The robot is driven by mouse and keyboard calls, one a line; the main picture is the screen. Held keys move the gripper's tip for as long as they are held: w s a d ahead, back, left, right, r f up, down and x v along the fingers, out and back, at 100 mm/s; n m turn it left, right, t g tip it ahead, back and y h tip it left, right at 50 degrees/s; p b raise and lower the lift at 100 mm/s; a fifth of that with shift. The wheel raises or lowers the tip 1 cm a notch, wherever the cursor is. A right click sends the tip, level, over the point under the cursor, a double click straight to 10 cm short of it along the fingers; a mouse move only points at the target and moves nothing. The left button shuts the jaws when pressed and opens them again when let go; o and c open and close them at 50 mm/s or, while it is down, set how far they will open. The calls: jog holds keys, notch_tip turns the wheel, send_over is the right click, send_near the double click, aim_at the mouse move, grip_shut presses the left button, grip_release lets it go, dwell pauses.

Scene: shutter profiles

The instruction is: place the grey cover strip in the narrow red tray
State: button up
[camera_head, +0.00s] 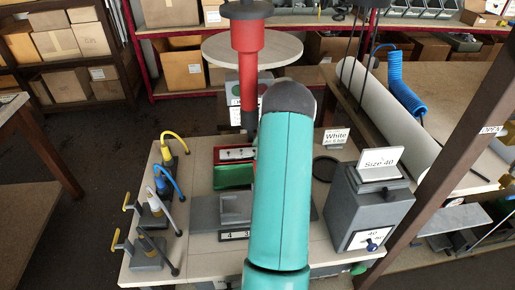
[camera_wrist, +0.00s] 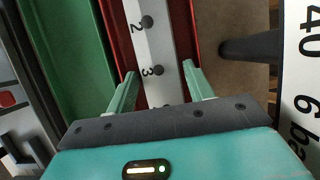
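The narrow red tray (camera_head: 222,155) lies at the back of the bench, left of my arm; its walls also show in the wrist view (camera_wrist: 190,30). A long pale grey strip (camera_wrist: 153,45) with dark round studs and the numbers 2 and 3 lies lengthwise inside the tray. It looks like the cover strip, but I cannot be sure. My gripper (camera_wrist: 160,70) is open, with one finger on each side of the strip and a visible gap to it. Whether the fingertips reach below the tray's rim is unclear. My arm hides the gripper in the head view.
A green tray (camera_head: 233,176) adjoins the red one, also seen in the wrist view (camera_wrist: 65,50). A grey stepped block (camera_head: 235,207) stands in front. A grey box (camera_head: 365,205) with a Size 40 card stands right. Several hooked tools line the bench's left edge.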

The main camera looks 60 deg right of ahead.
jog(key=v, duration=1.2)
jog(key=shift+r, duration=0.15)
jog(key=shift+a, duration=0.15)
